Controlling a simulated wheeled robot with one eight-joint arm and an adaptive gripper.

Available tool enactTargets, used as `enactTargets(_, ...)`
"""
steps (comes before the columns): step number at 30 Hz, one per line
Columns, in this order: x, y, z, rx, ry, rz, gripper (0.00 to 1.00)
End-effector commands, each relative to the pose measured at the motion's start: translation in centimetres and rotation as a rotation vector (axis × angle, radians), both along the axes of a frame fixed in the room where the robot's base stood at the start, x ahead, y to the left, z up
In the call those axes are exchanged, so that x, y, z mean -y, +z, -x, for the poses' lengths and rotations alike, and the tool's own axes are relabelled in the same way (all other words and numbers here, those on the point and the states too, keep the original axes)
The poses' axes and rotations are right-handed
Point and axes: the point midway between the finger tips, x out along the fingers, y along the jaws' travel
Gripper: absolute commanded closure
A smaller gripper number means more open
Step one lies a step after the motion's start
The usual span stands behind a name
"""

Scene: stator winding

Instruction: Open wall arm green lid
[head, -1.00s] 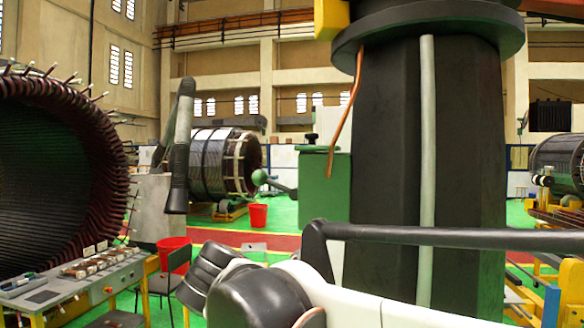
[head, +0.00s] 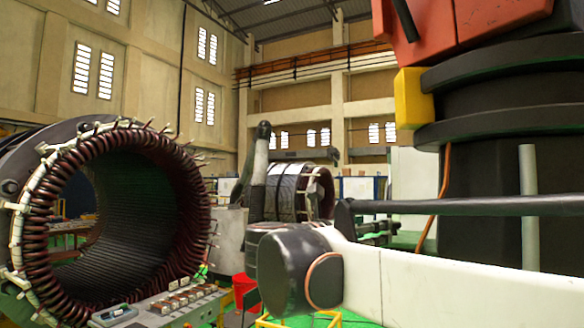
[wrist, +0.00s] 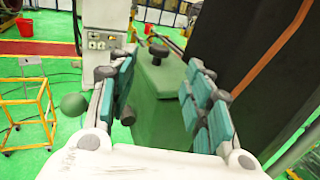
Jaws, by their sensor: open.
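In the wrist view a green box (wrist: 158,106) with a green lid (wrist: 160,75) shows between the fingers of my gripper (wrist: 160,62). A black knob (wrist: 158,50) stands on the lid's far part. The lid looks closed. My gripper is open, with its teal-padded fingers to the left and right of the box; I cannot tell whether they touch it. A green ball (wrist: 72,104) shows left of the left finger. In the head view my pale arm hides most or all of the box and my fingers.
A dark column (head: 485,200) stands at right in the head view, with an orange cable (head: 434,212) on it. A large wound stator (head: 150,215) and a control desk (head: 165,308) are at left. In the wrist view a yellow frame (wrist: 25,100) stands on green floor.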

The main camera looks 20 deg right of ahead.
Motion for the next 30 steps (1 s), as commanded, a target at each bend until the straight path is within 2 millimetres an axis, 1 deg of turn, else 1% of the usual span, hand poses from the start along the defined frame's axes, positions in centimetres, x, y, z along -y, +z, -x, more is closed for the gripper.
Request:
enactTargets(1, 1.1, 0.2, -0.4, 0.0, -0.006, 0.0, 0.54)
enactTargets(9, 6.1, 0.2, -2.2, 0.001, -0.005, -0.001, 0.54)
enactTargets(15, 8.8, 0.1, -3.2, 0.002, -0.003, -0.002, 0.54)
enactTargets(18, 9.6, 0.1, -3.4, 0.002, -0.003, -0.002, 0.54)
enactTargets(21, 10.0, 0.0, -3.6, 0.001, -0.001, -0.003, 0.54)
enactTargets(29, 10.1, 0.0, -3.6, 0.001, 0.0, -0.003, 0.54)
enactTargets(30, 10.0, 0.0, -3.6, 0.001, 0.0, -0.003, 0.56)
